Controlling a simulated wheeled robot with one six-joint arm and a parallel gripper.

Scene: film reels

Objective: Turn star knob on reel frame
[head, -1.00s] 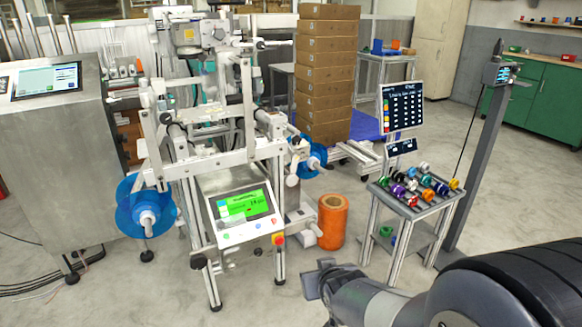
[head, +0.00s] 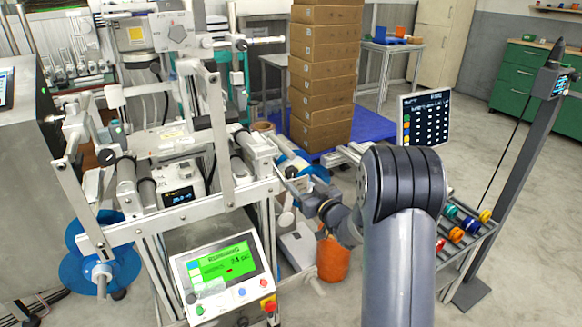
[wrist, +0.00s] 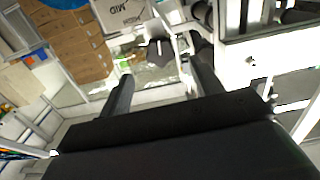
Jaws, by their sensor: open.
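The reel frame (head: 222,215) is a pale metal frame filling the left and middle of the head view. A blue reel (head: 310,165) is on its right side and another blue reel (head: 75,270) is at its lower left. My gripper (head: 290,182) is at the frame's right side, close by the right reel. In the wrist view my gripper (wrist: 160,74) is open, its two dark fingers apart. A small dark pronged piece, which looks like the star knob (wrist: 155,48), shows beyond and between the fingertips. I cannot tell any contact. My gripper and arm partly hide this area in the head view.
A control panel with a green screen (head: 222,268) is at the frame's front. Stacked cartons (head: 325,75) stand behind. A small table with coloured reels (head: 462,225) and a display (head: 423,120) are at the right.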

